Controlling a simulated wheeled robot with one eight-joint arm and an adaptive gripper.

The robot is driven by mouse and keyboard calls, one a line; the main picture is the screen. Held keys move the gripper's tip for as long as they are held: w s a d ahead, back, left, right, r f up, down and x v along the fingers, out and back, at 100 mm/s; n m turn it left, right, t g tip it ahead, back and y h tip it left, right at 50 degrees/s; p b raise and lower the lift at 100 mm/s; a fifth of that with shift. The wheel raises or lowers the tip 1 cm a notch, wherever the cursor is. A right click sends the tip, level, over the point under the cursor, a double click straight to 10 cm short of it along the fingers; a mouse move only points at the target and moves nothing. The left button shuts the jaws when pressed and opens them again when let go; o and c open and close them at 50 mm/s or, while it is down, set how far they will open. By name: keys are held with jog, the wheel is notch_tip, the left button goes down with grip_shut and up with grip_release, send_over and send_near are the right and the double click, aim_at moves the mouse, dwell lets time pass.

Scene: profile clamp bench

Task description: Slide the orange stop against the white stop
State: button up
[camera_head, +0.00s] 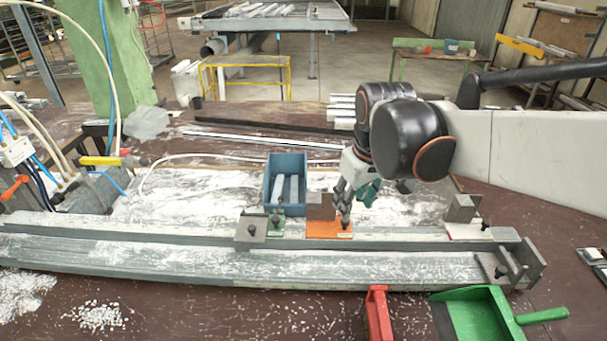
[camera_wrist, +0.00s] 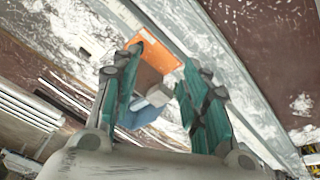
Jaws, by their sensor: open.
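The orange stop (camera_head: 328,231) sits on the rear rail, a flat orange plate with a grey upright block. The white stop (camera_head: 466,230) is on the same rail to the right, a pale plate with a grey block; a clear stretch of rail separates the two. My gripper (camera_head: 345,217) is open and points down at the orange stop's right side, its tips low over the plate. In the wrist view, my gripper (camera_wrist: 160,70) has its fingers spread, with the orange stop (camera_wrist: 155,50) showing between and beyond them. I cannot tell whether a finger touches it.
A blue bin (camera_head: 286,170) with grey pieces is just behind. A green dustpan (camera_head: 480,312) and a red object (camera_head: 378,314) lie in front.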

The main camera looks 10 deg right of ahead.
jog(key=w+d+f+n+g+p, duration=0.1)
jog(key=w+d+n+g+p, duration=0.2)
jog(key=w, duration=0.6)
jog(key=b, duration=0.2)
send_near(328, 231)
jog(key=d+f, duration=0.5)
jog(key=shift+s, duration=0.15)
grip_shut()
